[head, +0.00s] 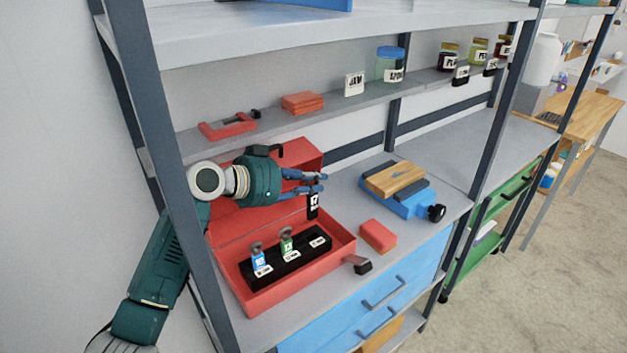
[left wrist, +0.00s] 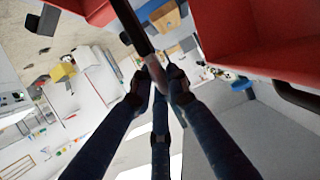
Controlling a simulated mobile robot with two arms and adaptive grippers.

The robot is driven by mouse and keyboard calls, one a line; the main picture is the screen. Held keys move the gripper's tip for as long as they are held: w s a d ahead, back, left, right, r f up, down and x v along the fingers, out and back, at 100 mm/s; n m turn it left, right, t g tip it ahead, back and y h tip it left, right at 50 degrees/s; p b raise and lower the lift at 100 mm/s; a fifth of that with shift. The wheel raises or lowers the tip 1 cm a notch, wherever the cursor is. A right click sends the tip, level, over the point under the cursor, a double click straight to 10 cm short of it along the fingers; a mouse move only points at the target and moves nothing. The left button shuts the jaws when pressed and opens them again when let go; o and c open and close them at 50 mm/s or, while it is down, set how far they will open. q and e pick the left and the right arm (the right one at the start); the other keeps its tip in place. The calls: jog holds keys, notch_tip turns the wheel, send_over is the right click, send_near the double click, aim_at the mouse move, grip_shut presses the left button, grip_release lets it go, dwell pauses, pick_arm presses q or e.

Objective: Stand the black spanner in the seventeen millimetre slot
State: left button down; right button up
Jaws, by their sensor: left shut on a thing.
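The black spanner (head: 313,207), with a white label that reads 17, hangs roughly upright from my left gripper (head: 319,182). The gripper is shut on its upper end, above the back right of the open red toolbox (head: 293,299). In the left wrist view the fingers (left wrist: 157,72) close around a dark bar, the spanner (left wrist: 133,27). A black rack (head: 291,262) lies in the toolbox. A blue spanner (head: 258,257) and a green spanner (head: 286,242) stand in it. The rack's right slot, by a white label (head: 318,242), is empty. My right gripper is out of view.
The toolbox's raised red lid (head: 309,153) is behind the gripper. A red block (head: 378,236) and a black-headed tool (head: 361,265) lie right of the box. A blue vise (head: 407,205) with a wooden block stands further back. A shelf (head: 270,130) runs above.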

aim_at(309, 219)
pick_arm(q)
jog(key=shift+f+b, duration=0.45)
jog(key=shift+f, duration=0.35)
notch_tip(309, 219, down, 4)
jog(key=b, duration=0.2)
jog(key=shift+r+b, duration=0.2)
jog(key=shift+b, duration=0.1)
jog(key=shift+f, duration=0.15)
jog(key=shift+f+b, duration=0.6)
jog(key=shift+f, duration=0.05)
dwell(0.5)
jog(key=shift+f+b, duration=1.6)
jog(key=shift+f, duration=0.6)
jog(key=c, duration=1.6)
grip_release()
jog(key=shift+f, duration=0.1)
